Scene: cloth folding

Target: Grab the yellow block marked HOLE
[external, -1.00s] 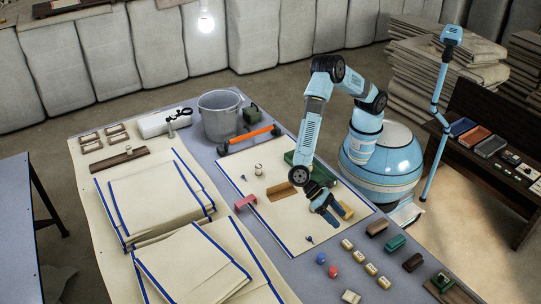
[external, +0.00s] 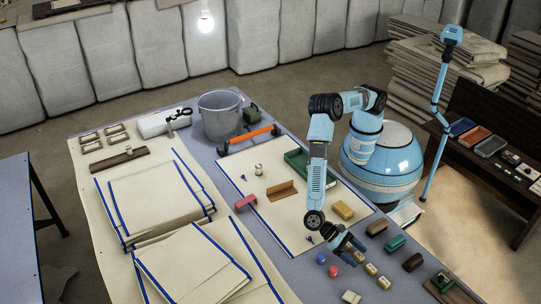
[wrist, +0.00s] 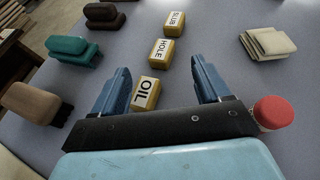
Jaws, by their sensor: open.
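The yellow block marked HOLE (wrist: 162,52) lies on the table in the wrist view, with its white label facing up. It is the middle one of three labelled yellow blocks there. The block marked OIL (wrist: 146,93) is nearer, between my fingers in the picture. The block marked SLUB (wrist: 173,23) is farther off. My gripper (wrist: 160,64) is open and empty, its fingertips short of the HOLE block. In the external view my gripper (external: 347,246) is low at the near end of the yellow block row; the labels are too small to read there.
A red piece (wrist: 273,112) is close beside my gripper's right side. Dark brown (wrist: 104,15), teal (wrist: 74,50) and tan (wrist: 31,102) pieces lie left. A cream folded stack (wrist: 267,43) lies right. A yellow sponge-like block (external: 343,210) lies on the cloth.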

